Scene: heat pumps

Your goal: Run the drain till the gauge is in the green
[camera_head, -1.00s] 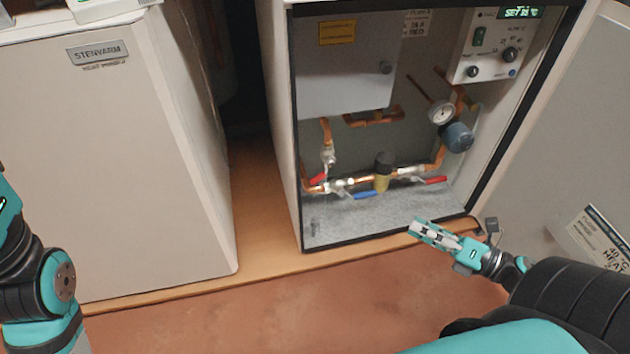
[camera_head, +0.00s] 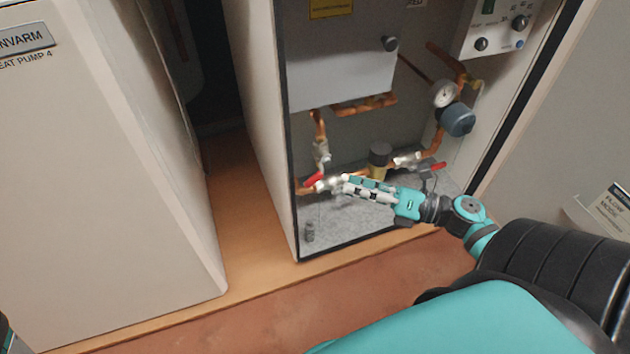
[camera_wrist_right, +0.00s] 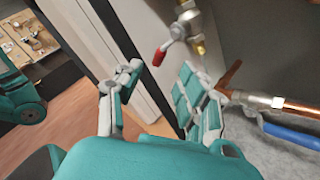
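The round white gauge (camera_head: 443,93) sits on the copper pipes at the right inside the open cabinet; its needle and colours are too small to read. A valve with a red lever (camera_head: 315,178) is at the lower left of the pipework. It shows in the right wrist view, red lever (camera_wrist_right: 160,55) tilted down. My right gripper (camera_head: 348,185) is inside the cabinet, just right of that lever and apart from it. In the wrist view its fingers (camera_wrist_right: 160,78) are spread and empty. The blue lever (camera_wrist_right: 292,135) is hidden behind the gripper in the head view. My left gripper is out of view.
Another red lever (camera_head: 432,168) is at the right of the lower pipe. A brass fitting with a dark cap (camera_head: 379,158) stands behind my gripper. A grey box (camera_head: 340,70) fills the upper left. The cabinet's left wall (camera_head: 262,120) and open door (camera_head: 560,120) flank the opening.

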